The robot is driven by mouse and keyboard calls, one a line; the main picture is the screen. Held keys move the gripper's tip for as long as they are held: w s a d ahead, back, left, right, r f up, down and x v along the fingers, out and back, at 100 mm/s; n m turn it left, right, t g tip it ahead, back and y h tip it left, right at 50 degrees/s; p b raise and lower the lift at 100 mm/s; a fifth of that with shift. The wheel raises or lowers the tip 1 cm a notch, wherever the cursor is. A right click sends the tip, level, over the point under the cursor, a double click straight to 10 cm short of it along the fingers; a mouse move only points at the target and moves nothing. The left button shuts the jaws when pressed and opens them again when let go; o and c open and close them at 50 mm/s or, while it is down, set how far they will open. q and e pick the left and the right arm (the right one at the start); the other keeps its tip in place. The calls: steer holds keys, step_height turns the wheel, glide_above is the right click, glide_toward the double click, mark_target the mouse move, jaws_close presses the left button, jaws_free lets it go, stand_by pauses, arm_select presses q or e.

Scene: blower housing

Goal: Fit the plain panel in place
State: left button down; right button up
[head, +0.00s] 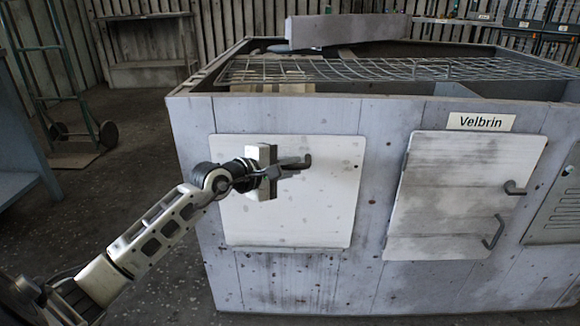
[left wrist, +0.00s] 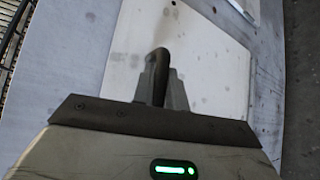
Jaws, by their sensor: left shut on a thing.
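The plain panel (head: 330,205) is a pale, nearly square sheet against the left part of the housing's front (head: 190,150). It looks level and close to flat on the wall; I cannot tell whether it is seated. My left gripper (head: 295,165) is shut on the dark hook-shaped handle (head: 306,161) near the panel's upper middle. In the left wrist view, the panel (left wrist: 205,60) fills the middle, and the gripper fingers (left wrist: 162,90) close around the handle. What lies behind the panel is hidden. My right gripper is not in view.
A second panel (head: 440,215) with two handles sits tilted on the housing, below a "Velbrin" label (head: 481,122). A louvred panel (head: 562,215) is at the right edge. A wire grid (head: 400,69) and a grey bar (head: 345,30) lie on top. A hand truck (head: 70,120) stands at left.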

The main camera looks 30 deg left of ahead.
arm_select(q)
steer(key=shift+a+f, duration=0.1)
stand_by(0.4)
steer(key=c, duration=1.6)
jaws_free()
steer(key=shift+c, duration=0.2)
steer(key=o, duration=0.8)
steer(key=shift+w+f, duration=0.1)
steer(key=shift+f, duration=0.1)
steer(key=shift+r, duration=0.1)
steer(key=s+d+p, duration=0.4)
steer(key=s, duration=0.3)
steer(key=shift+d, duration=0.15)
